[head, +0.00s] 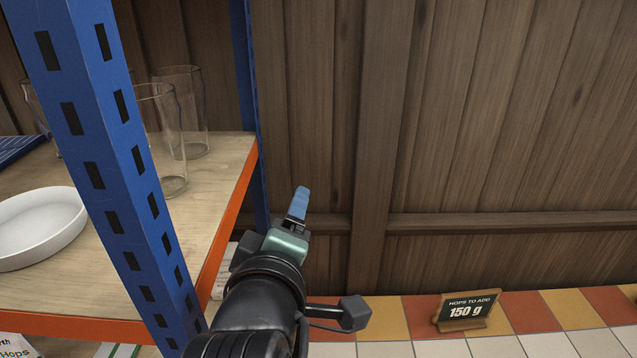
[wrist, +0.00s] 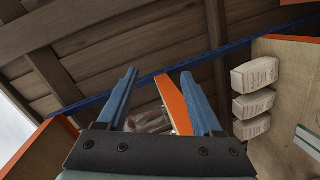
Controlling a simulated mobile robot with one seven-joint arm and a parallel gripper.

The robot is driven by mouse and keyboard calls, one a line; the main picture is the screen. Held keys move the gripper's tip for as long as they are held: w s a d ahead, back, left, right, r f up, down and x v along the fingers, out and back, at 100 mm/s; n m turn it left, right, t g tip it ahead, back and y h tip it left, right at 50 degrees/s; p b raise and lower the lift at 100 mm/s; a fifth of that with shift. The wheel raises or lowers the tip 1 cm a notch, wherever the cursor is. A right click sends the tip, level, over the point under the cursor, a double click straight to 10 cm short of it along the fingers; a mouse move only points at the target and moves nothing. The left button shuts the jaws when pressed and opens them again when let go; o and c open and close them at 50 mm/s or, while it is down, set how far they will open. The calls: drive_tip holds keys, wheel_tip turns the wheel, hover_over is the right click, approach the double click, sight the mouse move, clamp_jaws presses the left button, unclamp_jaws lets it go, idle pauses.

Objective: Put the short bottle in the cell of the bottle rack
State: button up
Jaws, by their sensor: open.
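My gripper (head: 299,204) is raised in front of the wooden wall, just right of the blue shelf post in the head view. In the wrist view my gripper (wrist: 160,98) has its two blue fingers spread apart, with nothing held between them. Behind the fingers an orange shelf edge (wrist: 172,103) and a blurred glass shape (wrist: 148,120) show. I see neither the short bottle nor the bottle rack in either view.
A shelf unit with a blue post (head: 95,130) stands at the left. Its wooden board (head: 215,165) holds clear glasses (head: 165,140) and a white dish (head: 40,228). A sign (head: 466,310) reading 150 g stands on the tiled surface (head: 560,305). White packages (wrist: 254,76) sit on a shelf.

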drive_tip(key=s+d+r+m+t, duration=0.1)
drive_tip(key=s+r+m+t, duration=0.3)
drive_tip(key=r, duration=0.6)
drive_tip(key=s+d+r+m+t, duration=0.1)
drive_tip(key=s+r+m+t, duration=0.3)
drive_tip(key=r, duration=0.6)
drive_tip(key=s+d+r+m+t+y, duration=0.1)
drive_tip(key=s+r+m+t, duration=0.3)
drive_tip(key=r, duration=0.6)
drive_tip(key=shift+s+d+m, duration=0.35)
drive_tip(key=shift+s+m, duration=0.05)
drive_tip(key=shift+s, duration=0.2)
